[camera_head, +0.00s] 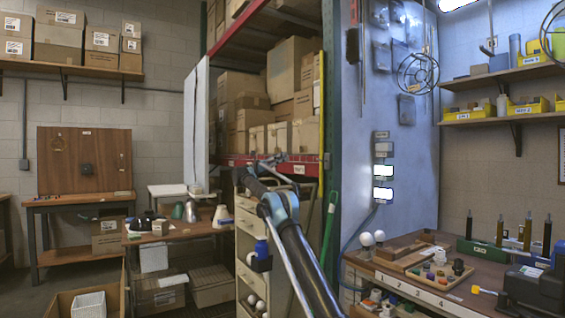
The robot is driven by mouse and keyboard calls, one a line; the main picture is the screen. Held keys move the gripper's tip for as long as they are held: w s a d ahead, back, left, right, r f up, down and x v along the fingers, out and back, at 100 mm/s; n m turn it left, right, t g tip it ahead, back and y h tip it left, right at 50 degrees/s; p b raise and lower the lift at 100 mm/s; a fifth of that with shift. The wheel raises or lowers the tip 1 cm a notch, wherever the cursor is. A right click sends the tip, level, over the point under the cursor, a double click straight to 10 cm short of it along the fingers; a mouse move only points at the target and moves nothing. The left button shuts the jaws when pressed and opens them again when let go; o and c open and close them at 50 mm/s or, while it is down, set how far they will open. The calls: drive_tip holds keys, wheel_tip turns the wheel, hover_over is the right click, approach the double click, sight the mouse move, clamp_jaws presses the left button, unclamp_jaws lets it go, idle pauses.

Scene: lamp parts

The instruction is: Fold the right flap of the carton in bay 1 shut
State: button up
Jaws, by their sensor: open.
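Several brown cartons (278,136) stand side by side on the rack's red-beamed shelf, with larger cartons behind and above. I cannot tell which one is in bay 1, and no right flap can be made out. My arm reaches up from the bottom centre. My gripper (283,158) is small and dark at its far end, in front of the red beam. The jaws are open, but the fingertips are hard to make out. The gripper appears in front of the shelf's lower edge; whether it touches a carton cannot be told.
A drawer cabinet (247,236) stands below the rack. An open carton (62,303) with a white basket (90,304) is at the lower left. A bench strip (415,292) marked with numbers is at the right. A white panel (197,125) stands left of the rack; a green post borders its right.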

drive_tip(key=shift+r, duration=0.2)
drive_tip(key=c, duration=0.9)
drive_tip(key=shift+r+n+t, duration=0.35)
drive_tip(key=shift+n+t, duration=0.05)
drive_tip(key=shift+t, duration=0.1)
clamp_jaws()
drive_tip(key=s+a+r+n+t+y, duration=0.1)
drive_tip(key=s+r+n+t+y, duration=0.1)
drive_tip(key=s+n+t+y, duration=0.8)
drive_tip(key=w+d+m, duration=0.2)
drive_tip(key=w+d, duration=0.6)
drive_tip(key=shift+d+f+g+y, duration=0.2)
drive_tip(key=shift+f+g+y, duration=0.1)
drive_tip(key=shift+y, duration=0.1)
